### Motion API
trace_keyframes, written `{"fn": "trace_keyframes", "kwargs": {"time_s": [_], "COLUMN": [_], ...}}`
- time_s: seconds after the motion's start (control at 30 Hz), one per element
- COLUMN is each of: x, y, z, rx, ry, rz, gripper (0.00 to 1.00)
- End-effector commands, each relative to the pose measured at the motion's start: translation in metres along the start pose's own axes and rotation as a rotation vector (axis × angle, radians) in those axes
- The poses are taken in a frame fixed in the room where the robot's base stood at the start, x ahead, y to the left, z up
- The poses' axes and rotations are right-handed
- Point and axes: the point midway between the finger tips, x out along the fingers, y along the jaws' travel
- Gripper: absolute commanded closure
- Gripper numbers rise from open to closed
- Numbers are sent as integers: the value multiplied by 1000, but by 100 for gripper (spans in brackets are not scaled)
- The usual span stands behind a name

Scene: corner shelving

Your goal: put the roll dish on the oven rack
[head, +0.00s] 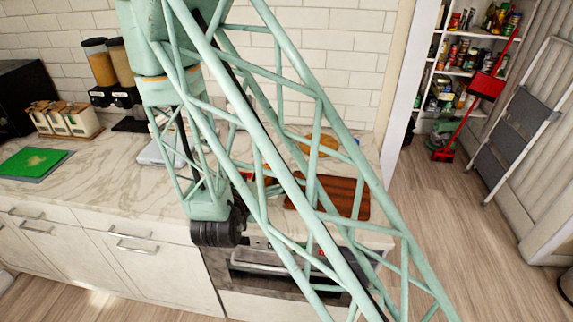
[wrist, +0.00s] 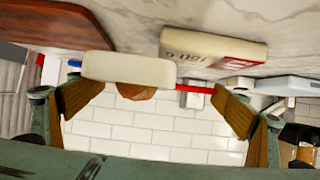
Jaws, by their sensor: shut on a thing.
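In the wrist view, which looks upside down, my gripper (wrist: 158,92) has its two brown-padded fingers at left and right, well apart. It is shut on the cream roll dish (wrist: 130,68), seen edge-on, with a brown roll (wrist: 135,91) showing past its rim. The dish overlaps the left finger; contact at the right finger is not clear. In the head view my arm's lattice hides the gripper and dish. The oven (head: 262,262) is under the counter, its front partly behind the lattice. I cannot make out the rack clearly.
The marble counter (head: 105,185) bears a brown cutting board (head: 342,190), dispensers (head: 97,62) and a green board (head: 35,162). A cream box with red (wrist: 212,46) is close by in the wrist view. Wood floor (head: 455,225) is open at right, beside a step ladder (head: 520,115).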

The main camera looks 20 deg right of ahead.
Motion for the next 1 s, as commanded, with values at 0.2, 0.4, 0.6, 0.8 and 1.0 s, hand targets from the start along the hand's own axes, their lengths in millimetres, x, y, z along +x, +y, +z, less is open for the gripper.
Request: {"fn": "trace_keyframes", "kwargs": {"time_s": [0.2,0.4,0.6,0.8,1.0], "x": [12,33,56,81,108], "y": [1,3,4,6,7], "z": [-4,-11,-18,-26,-34], "rx": [1,2,2,1,2], "ry": [0,2,1,2,2], "rz": [1,2,2,1,1], "gripper": [24,24,24,24,24]}}
